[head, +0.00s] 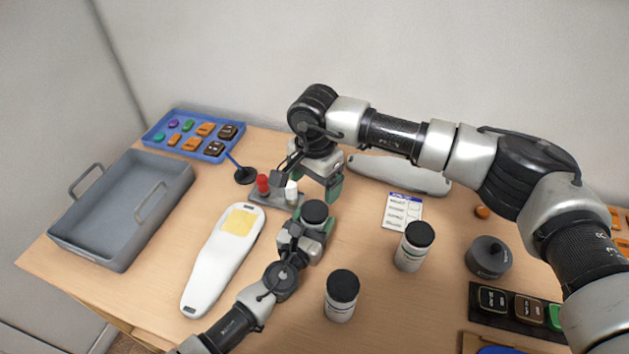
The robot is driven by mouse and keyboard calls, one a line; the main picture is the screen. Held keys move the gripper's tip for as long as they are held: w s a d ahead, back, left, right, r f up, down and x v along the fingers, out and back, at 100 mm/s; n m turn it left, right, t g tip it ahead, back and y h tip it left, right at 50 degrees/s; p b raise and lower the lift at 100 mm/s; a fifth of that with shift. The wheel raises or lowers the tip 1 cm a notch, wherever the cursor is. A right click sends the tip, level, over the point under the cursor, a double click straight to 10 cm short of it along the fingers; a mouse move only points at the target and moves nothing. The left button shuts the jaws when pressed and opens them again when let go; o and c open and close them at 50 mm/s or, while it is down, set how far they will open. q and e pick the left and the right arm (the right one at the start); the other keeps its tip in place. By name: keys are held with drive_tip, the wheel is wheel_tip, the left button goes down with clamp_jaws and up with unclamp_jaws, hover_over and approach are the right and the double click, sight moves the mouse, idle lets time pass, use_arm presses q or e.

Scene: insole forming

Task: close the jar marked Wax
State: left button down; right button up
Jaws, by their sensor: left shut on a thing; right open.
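Two white jars with black lids stand on the table: one jar (409,257) right of centre and another jar (340,309) nearer the front. Their label text is too small to read, so I cannot tell which is marked Wax. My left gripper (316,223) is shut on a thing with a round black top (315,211). The gripper hides what is below this top, so I cannot tell whether it is a whole jar or only a lid. My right gripper (309,183) is open, just above and behind that black top.
A grey tray (108,258) and a blue tray (157,140) of small pieces are at the left. A white insole shape (207,278) with a yellow patch lies left of centre. A label card (402,211), a dark round pot (488,256) and a dark rack (492,317) are right.

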sight(315, 210)
drive_tip(key=shift+f, duration=4)
drive_tip(key=c, duration=0.9)
drive_tip(key=m, duration=0.3)
drive_tip(key=shift+c, duration=0.2)
drive_tip(key=o, duration=1)
drive_tip(key=shift+r, duration=0.1)
